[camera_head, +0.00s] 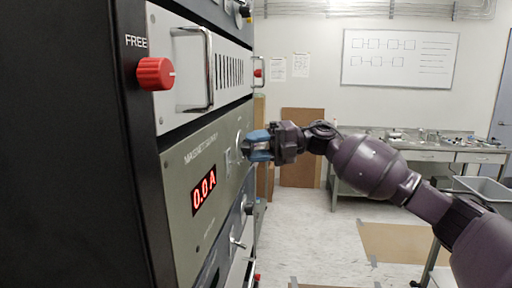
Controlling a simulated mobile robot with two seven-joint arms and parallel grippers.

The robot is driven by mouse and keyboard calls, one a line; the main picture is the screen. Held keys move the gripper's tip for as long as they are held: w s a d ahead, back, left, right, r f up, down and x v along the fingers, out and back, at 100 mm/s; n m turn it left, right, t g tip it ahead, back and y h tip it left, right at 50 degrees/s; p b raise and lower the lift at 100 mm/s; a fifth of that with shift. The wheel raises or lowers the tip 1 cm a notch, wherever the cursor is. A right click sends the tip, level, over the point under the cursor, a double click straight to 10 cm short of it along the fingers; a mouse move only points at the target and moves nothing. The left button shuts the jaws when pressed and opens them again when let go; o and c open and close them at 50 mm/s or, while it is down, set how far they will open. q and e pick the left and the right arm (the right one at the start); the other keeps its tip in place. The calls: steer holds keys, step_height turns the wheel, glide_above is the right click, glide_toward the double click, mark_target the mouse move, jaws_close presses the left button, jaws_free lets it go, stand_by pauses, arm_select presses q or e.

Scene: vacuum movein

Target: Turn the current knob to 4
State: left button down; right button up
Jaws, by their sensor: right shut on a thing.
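The magnet supply panel (185,175) is a grey-green plate on the black rack at the left. Its red display (204,190) reads 0.0 A. My right gripper (250,148), with blue fingertips, reaches in from the right to the panel's right part. It is shut on the current knob, in front of a pale round dial (240,140). The fingers hide the knob itself, and I cannot read its marks or its pointer. My left gripper is not in view.
A red knob (156,74) under the label FREE and a metal handle (208,68) stick out from the upper panel. More handles and small knobs line the rack's right edge. A workbench (425,155) stands behind my right arm. Open floor lies right of the rack.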

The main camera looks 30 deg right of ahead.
steer(key=o, duration=0.9)
steer(key=b+v, duration=0.2)
steer(key=v, duration=0.8)
steer(key=shift+d+b, duration=0.35)
steer(key=shift+d, duration=0.05)
steer(key=s+a+f+m+t+h, duration=0.3)
steer(key=f+m+t, duration=0.5)
steer(key=f, duration=0.8)
steer(key=a+f+m+t+h, duration=0.2)
steer(key=a+f+m+t, duration=0.25)
steer(key=f+m, duration=0.85)
steer(key=s+a+f+m+g+h, duration=0.1)
steer(key=s+f+m+h, duration=0.3)
steer(key=s+f, duration=0.3)
steer(key=s+a+f+m+g+h, duration=0.2)
steer(key=s+f+m+h, duration=0.2)
steer(key=s+f, duration=0.4)
steer(key=s+a+f+m+g+h, duration=0.2)
steer(key=s+f+m, duration=0.3)
steer(key=s+f, duration=0.3)
step_height(320, 180, down, 3)
steer(key=shift+s+a+r+h, duration=0.1)
steer(key=shift+h, duration=0.8)
